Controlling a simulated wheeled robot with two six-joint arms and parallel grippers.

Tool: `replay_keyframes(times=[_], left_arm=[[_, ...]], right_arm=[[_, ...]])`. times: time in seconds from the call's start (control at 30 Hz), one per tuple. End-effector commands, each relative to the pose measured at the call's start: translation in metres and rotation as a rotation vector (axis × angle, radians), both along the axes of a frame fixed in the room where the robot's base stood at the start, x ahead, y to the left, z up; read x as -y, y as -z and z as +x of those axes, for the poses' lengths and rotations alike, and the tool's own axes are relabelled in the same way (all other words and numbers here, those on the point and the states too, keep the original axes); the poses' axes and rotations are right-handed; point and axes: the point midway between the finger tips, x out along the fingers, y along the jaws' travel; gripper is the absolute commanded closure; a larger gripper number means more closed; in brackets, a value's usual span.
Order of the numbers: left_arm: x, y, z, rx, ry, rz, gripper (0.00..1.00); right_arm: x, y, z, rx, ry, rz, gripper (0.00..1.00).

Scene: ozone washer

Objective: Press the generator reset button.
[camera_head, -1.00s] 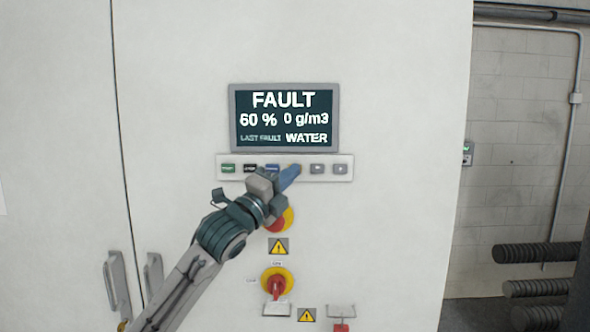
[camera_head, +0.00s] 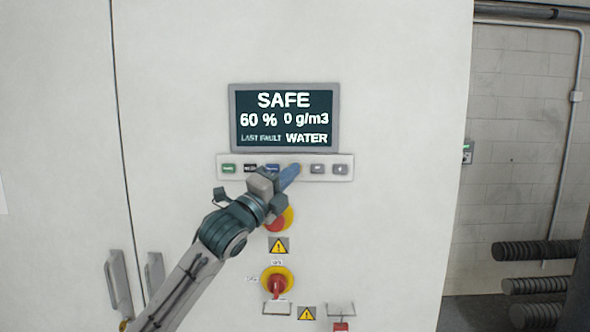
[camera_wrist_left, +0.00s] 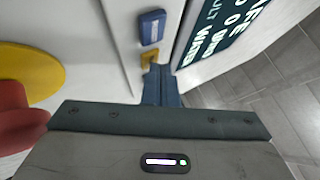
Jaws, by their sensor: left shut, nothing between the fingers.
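The generator's white cabinet carries a display (camera_head: 285,118) reading SAFE, 60 %, 0 g/m3, last fault WATER. Below it is a button strip (camera_head: 285,178) with green, black, blue (camera_head: 272,168) and grey buttons; their labels are too small to read. My left gripper (camera_head: 295,168) is shut and empty, its tips at the strip just right of the blue button. The left wrist view shows the tips (camera_wrist_left: 154,72) at a yellow button (camera_wrist_left: 151,57), seemingly touching it, beside the blue button (camera_wrist_left: 152,27). The head view hides the yellow button behind the fingers. My right gripper is out of view.
A red emergency knob on a yellow disc (camera_head: 286,218) sits just below the gripper, partly hidden by it. A red rotary switch (camera_head: 277,285) is lower down. Cabinet door handles (camera_head: 119,284) are at lower left. Dark ribbed pipes (camera_head: 535,251) are at right.

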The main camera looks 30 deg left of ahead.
Motion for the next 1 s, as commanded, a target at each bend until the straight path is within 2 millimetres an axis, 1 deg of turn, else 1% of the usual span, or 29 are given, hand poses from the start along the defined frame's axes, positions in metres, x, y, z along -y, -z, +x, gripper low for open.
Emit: replay_keyframes(times=[0.4, 0.73, 1.0], left_arm=[[0.008, 0.001, -0.013, 0.000, -0.001, 0.002, 1.00], [0.009, 0.001, -0.015, 0.000, 0.000, 0.001, 1.00], [0.022, 0.002, -0.036, 0.000, 0.000, 0.002, 1.00]], right_arm=[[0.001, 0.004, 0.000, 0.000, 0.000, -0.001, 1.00], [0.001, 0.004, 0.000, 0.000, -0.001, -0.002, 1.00], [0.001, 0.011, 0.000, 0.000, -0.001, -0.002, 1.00]])
